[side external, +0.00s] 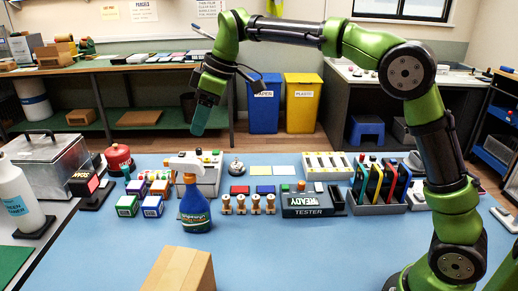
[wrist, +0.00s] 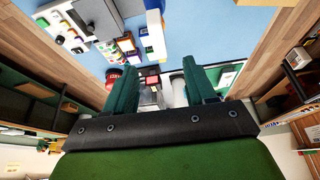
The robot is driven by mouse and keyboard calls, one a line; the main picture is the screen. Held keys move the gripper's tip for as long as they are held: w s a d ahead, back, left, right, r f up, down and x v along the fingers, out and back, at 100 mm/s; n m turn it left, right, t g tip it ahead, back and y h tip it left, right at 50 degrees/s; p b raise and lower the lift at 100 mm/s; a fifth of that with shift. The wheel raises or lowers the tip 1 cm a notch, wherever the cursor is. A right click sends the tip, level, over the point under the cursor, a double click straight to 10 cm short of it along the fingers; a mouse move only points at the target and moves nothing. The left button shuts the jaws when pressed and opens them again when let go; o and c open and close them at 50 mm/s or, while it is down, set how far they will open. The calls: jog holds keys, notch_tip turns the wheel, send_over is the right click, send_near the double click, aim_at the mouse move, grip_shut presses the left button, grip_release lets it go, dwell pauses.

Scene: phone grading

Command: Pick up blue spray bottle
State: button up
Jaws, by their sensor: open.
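The blue spray bottle (side external: 195,208) stands upright on the blue table (side external: 330,245), left of centre in the side external view. It has a white and orange trigger head. My gripper (side external: 202,122) is in the air above and behind the bottle, apart from it, with its fingers pointing down. In the wrist view my gripper (wrist: 164,82) shows two teal fingers spread apart with nothing held between them.
A cardboard box (side external: 180,270) stands in front of the bottle. Small boxes (side external: 152,206) are to its left, wooden spools (side external: 256,204) and a tester (side external: 307,205) to its right. A grey device (side external: 208,178) stands close behind it. The front right table is clear.

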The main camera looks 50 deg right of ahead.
aim_at(187, 160)
jog(key=x, duration=0.7)
jog(key=shift+f, duration=0.15)
jog(key=shift+w+x, duration=0.15)
jog(key=shift+x, duration=1.25)
jog(key=shift+w+x, duration=0.15)
jog(key=shift+x, duration=1.2)
grip_shut()
